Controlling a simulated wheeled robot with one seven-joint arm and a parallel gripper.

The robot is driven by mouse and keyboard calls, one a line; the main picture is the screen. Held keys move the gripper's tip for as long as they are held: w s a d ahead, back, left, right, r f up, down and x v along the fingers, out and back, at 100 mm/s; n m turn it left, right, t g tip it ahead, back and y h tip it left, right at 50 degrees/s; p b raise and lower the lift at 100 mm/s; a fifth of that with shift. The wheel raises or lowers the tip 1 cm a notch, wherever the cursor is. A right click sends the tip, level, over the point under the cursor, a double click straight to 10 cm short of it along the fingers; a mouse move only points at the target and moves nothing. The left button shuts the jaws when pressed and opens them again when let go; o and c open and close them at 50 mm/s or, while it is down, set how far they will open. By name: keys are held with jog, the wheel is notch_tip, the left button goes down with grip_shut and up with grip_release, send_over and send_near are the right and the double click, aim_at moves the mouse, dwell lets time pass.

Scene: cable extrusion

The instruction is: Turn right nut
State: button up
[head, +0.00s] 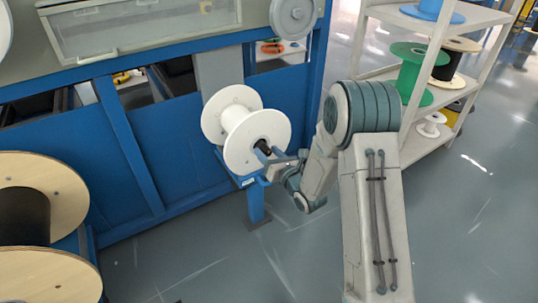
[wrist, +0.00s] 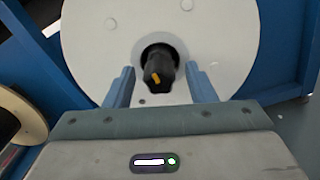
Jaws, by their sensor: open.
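A white spool (head: 257,140) sits on a blue stand beside the blue machine in the head view. Its white flange (wrist: 210,45) fills most of the wrist view. A black nut (wrist: 158,75) with a yellow mark sticks out of the hub at the flange's centre. The nut also shows small and dark in the head view (head: 264,147). My gripper (wrist: 160,88) is open, with one blue finger to the left of the nut and one to the right. Gaps show between the fingers and the nut. My gripper is also at the spool's near face in the head view (head: 271,165).
The blue machine frame (head: 165,160) stands behind the spool. A white shelf (head: 425,135) with several spools stands at the right. Large wooden-flanged spools (head: 40,275) are at the lower left. Grey floor (head: 215,270) is clear in front.

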jog(key=c, duration=1)
jog(key=shift+o, duration=0.2)
